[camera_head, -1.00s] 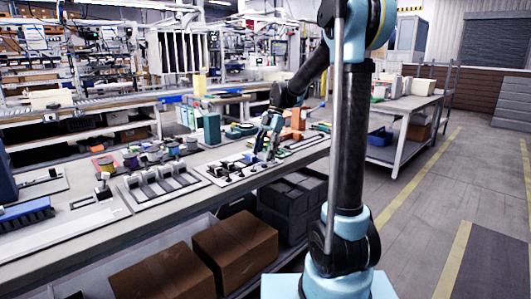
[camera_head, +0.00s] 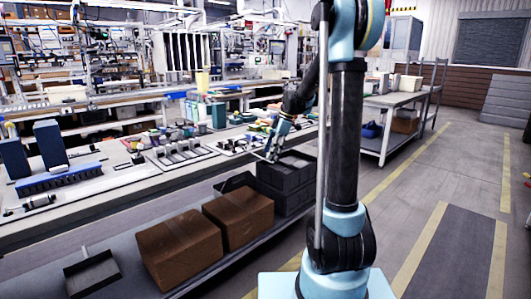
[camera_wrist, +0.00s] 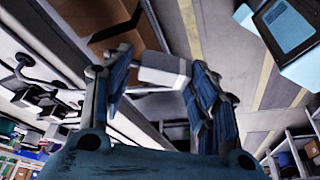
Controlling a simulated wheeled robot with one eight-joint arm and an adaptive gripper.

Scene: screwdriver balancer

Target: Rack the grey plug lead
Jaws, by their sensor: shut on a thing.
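My gripper (camera_head: 274,148) is at the bench's front edge, above the dark crates in the head view. In the wrist view its two blue fingers (camera_wrist: 158,82) are closed about a light grey block-shaped piece (camera_wrist: 164,70), which looks like the grey plug end. Any cable on it cannot be made out. In the head view the held piece is too small to tell apart from the fingers. A dark blue comb-like rack (camera_head: 58,179) with a row of teeth lies on the bench at far left, well away from my gripper.
Two dark upright blocks (camera_head: 49,144) stand behind the rack. Pale panels with raised fittings (camera_head: 181,153) and several small coloured parts lie along the bench. Brown boxes (camera_head: 178,248) and black crates (camera_head: 286,176) sit on the shelf below. The floor at right is open.

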